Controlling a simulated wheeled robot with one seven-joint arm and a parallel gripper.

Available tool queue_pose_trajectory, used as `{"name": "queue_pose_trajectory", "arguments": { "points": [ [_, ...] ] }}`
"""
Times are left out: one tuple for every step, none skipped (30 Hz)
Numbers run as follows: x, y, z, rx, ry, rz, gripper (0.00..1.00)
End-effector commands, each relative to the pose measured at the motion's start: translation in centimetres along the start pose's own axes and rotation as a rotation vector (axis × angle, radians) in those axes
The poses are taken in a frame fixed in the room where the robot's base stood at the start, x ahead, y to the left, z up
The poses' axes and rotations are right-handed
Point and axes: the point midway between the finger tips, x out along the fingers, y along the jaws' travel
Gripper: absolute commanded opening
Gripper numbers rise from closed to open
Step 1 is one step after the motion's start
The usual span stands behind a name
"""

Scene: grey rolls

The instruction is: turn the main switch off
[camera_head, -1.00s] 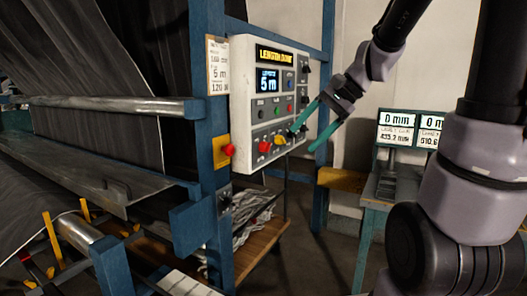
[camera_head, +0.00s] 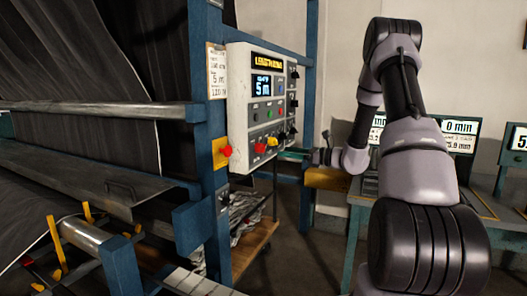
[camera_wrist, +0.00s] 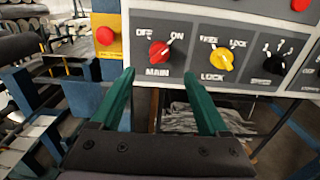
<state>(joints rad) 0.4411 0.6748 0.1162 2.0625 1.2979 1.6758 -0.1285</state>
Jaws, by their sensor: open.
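The main switch is a red rotary knob (camera_wrist: 159,50) labelled MAIN, with OFF at upper left and ON at upper right. In the wrist view its pointer mark points up and right, toward ON. It also shows low on the control panel (camera_head: 235,110) as a red knob (camera_head: 259,148) in the head view. My gripper (camera_wrist: 159,75) is open and empty, its teal fingers apart below the knob, one on either side of it in the picture. In the head view my gripper (camera_head: 291,153) is near the panel's lower right edge, partly hidden. I cannot tell any contact.
A yellow LOCK knob (camera_wrist: 219,60) sits right of the main switch, then a black selector (camera_wrist: 274,64). A red button on a yellow plate (camera_wrist: 106,36) is at left. A blue post (camera_head: 203,110) stands left of the panel, and a table with displays (camera_head: 459,137) behind my arm.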

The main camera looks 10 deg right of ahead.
Motion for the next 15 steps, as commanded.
{"name": "queue_pose_trajectory", "arguments": {
  "points": [
    [0.9,0.1,0.0,-0.001,0.000,0.005,0.78],
    [1.5,0.2,0.0,-0.001,0.001,0.006,0.78],
    [2.2,0.2,0.0,-0.001,0.000,0.005,0.78],
    [2.8,0.2,0.0,-0.002,0.000,0.007,0.78],
    [3.4,0.2,0.0,-0.002,0.001,0.007,0.78],
    [4.2,0.2,-0.1,-0.002,0.002,0.007,0.78],
    [4.8,0.2,0.0,-0.001,0.001,0.007,0.78],
    [5.4,0.2,0.0,-0.002,0.001,0.006,0.78],
    [6.1,0.2,0.0,-0.002,0.002,0.006,0.78],
    [6.6,0.2,0.0,-0.002,0.002,0.006,0.78],
    [7.0,0.2,0.0,-0.002,0.001,0.006,0.78],
    [7.6,0.2,0.0,-0.003,0.002,0.005,0.78],
    [8.0,0.2,0.0,-0.003,0.002,0.005,0.78],
    [8.4,0.2,0.0,-0.003,0.002,0.005,0.78],
    [8.7,0.2,0.0,-0.002,0.003,0.005,0.78]
  ]
}}
